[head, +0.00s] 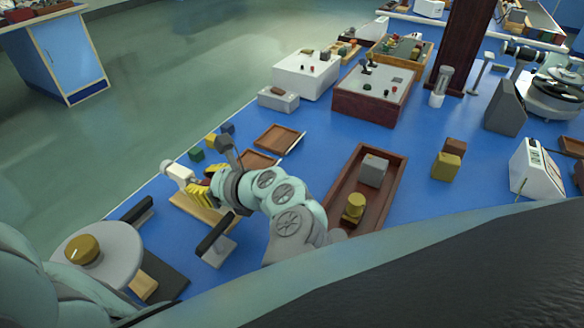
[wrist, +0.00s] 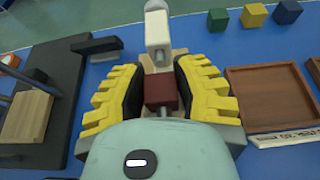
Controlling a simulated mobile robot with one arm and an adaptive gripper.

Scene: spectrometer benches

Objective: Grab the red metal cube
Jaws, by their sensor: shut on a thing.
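The red metal cube (wrist: 161,90) is dark red and sits between the two yellow ribbed fingers of my gripper (wrist: 160,76) in the wrist view. My gripper is shut on it. In the head view my gripper (head: 203,189) is at the left part of the blue bench, over a light wooden board (head: 206,214). There the fingers and wrist largely hide the cube. A white device (wrist: 157,32) stands just beyond the fingertips.
Green (wrist: 217,19), yellow (wrist: 254,15) and blue (wrist: 287,12) cubes stand beyond and to the right. A brown tray (wrist: 268,92) lies right of my gripper. A dark stand (wrist: 62,98) is to the left. A long reddish-brown tray (head: 393,180) holds a grey cube and a yellow piece.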

